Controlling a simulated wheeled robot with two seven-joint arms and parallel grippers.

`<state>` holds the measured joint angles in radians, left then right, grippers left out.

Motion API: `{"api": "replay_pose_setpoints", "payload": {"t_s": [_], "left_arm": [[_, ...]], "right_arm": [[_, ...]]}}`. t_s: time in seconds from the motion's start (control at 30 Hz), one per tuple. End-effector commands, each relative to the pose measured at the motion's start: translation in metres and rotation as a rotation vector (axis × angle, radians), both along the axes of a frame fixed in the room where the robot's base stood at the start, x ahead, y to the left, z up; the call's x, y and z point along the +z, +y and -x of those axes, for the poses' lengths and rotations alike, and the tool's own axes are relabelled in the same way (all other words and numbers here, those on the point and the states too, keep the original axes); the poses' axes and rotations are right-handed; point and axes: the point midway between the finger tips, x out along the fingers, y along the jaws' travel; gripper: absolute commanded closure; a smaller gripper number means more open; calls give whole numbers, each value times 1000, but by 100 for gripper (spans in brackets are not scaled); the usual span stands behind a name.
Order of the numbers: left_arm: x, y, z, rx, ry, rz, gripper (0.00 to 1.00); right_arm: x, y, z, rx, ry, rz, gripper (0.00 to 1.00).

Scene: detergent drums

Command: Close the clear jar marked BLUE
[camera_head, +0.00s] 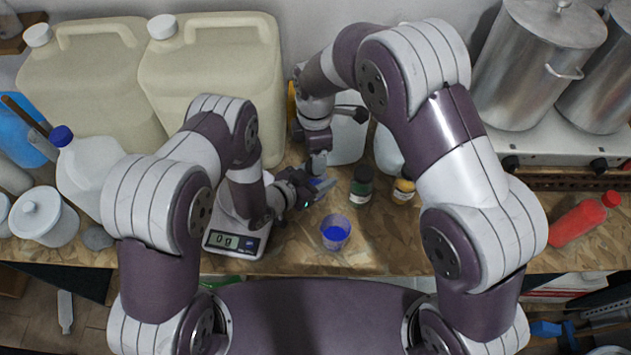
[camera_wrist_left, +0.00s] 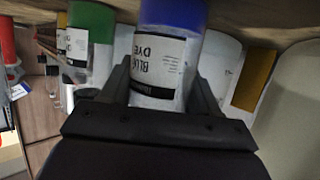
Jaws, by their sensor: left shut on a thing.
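The clear jar labelled BLUE DYE (camera_wrist_left: 155,65) stands between the fingers of my left gripper (camera_wrist_left: 160,100) in the left wrist view, which appears upside down. Blue fills its bottom part. My left gripper (camera_head: 303,192) is shut on it. In the head view only a bit of the jar (camera_head: 322,185) shows, beside the fingers. My right gripper (camera_head: 318,163) points down close above the jar; its fingers are too small to tell open from shut. The jar's mouth and any lid are hidden.
A clear cup with blue contents (camera_head: 335,232) stands in front. A scale (camera_head: 236,241) reads 0 g at left. A green-dye jar (camera_head: 361,184) and a yellow jar (camera_head: 403,190) stand to the right. Large canisters (camera_head: 215,85) stand behind.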

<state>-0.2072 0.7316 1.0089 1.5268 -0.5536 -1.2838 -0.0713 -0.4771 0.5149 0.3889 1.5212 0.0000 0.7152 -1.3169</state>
Motion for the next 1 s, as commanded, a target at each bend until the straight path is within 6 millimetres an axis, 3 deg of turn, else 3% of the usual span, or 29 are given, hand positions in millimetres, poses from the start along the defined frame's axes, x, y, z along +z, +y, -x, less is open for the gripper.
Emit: {"api": "replay_pose_setpoints", "payload": {"t_s": [0.33, 0.63, 1.0], "left_arm": [[0, 0, 0, 0, -1, 1, 100], [0, 0, 0, 0, 0, 0, 100], [0, 0, 0, 0, -1, 1, 100]], "right_arm": [[4, 0, 0, 18, 1, 0, 31], [36, 0, 0, 517, 1, 1, 31], [36, 0, 0, 564, 3, 1, 31]]}}
